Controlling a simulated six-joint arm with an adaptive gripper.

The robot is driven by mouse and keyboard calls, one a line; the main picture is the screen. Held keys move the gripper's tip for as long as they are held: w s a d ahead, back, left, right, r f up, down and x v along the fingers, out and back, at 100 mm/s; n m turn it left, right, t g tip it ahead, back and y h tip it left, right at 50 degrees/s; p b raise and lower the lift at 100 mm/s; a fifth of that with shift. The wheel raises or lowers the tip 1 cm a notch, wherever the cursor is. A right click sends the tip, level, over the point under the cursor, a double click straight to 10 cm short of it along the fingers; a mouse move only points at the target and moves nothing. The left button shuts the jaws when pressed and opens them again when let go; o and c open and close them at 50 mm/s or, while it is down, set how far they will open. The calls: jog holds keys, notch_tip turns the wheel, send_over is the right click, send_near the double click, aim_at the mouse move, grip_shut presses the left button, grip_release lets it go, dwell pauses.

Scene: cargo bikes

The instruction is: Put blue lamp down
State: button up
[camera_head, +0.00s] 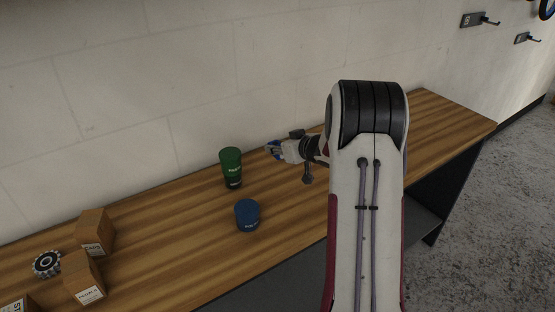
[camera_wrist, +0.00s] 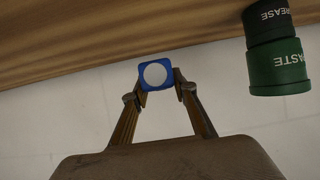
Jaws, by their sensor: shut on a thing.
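The blue lamp (camera_wrist: 155,74) is a small blue square with a pale round face. My gripper (camera_wrist: 157,92) is shut on it, with one finger on each side in the wrist view. In the head view the lamp (camera_head: 273,149) shows small at the tip of my gripper (camera_head: 277,150), above the wooden workbench (camera_head: 165,262) and right of the green can. Whether the lamp touches the bench or wall cannot be told.
A green paste can (camera_head: 231,168) and a blue tub (camera_head: 247,215) stand left of my gripper. Two cardboard boxes (camera_head: 95,232) (camera_head: 83,277) and a sprocket-like part (camera_head: 47,263) lie at the bench's left. The bench between them and the cans is clear. A wall runs behind.

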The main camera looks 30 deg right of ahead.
aim_at(279, 168)
jog(key=shift+f, duration=0.55)
jog(key=shift+f, duration=1.85)
jog(key=shift+f, duration=0.15)
jog(key=o, duration=1.1)
jog(key=shift+s+r, duration=0.3)
jog(key=shift+r, duration=0.05)
jog(key=shift+v, duration=5.65)
